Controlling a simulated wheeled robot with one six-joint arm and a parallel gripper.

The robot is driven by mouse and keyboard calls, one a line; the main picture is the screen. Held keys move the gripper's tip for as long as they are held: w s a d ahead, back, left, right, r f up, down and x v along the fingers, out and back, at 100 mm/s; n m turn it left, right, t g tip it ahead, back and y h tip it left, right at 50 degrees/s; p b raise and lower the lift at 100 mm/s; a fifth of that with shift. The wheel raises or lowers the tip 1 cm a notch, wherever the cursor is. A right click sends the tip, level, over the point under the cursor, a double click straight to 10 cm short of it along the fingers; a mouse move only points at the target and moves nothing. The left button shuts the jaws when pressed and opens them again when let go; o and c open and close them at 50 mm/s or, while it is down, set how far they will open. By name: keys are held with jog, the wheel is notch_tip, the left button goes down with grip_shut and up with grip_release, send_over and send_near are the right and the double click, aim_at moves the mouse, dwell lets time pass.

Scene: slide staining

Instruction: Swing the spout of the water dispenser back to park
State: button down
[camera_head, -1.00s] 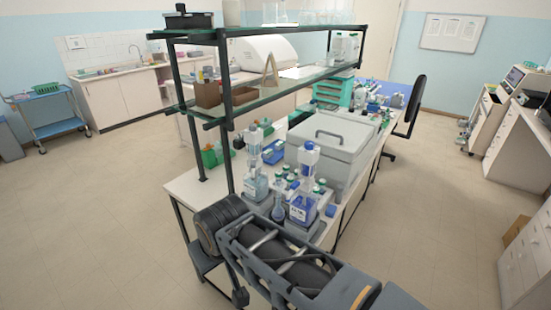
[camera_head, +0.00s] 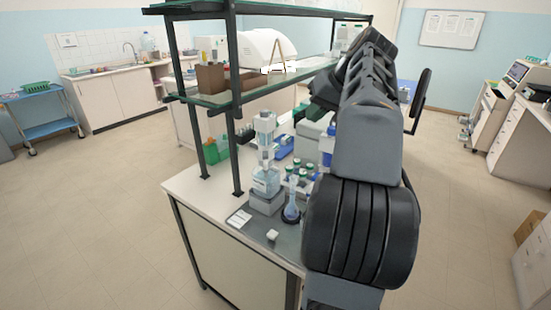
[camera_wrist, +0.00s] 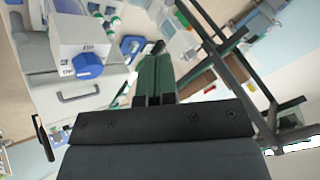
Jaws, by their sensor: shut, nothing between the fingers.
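A bottle-top dispenser (camera_head: 265,140) stands upright on a bottle of pale blue liquid (camera_head: 266,182) at the near end of the bench in the head view. A second dispenser bottle with dark blue liquid (camera_head: 327,145) is mostly hidden behind my arm. I cannot read which one is water, and neither spout is clear. My gripper (camera_wrist: 154,62) is shut and empty in the wrist view. A black rounded part (camera_wrist: 157,47) shows just beyond its tips; I cannot tell whether they touch. A white block with a blue knob (camera_wrist: 88,65) is left of the fingers.
A round flask (camera_head: 291,210) and several green-capped bottles (camera_head: 305,172) stand close by the dispensers. A dark-framed shelf (camera_head: 232,100) rises over the bench's left side.

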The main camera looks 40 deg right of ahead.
aim_at(266, 158)
jog(key=x, duration=1.9)
jog(key=shift+w+f, duration=0.2)
jog(key=shift+d, duration=0.1)
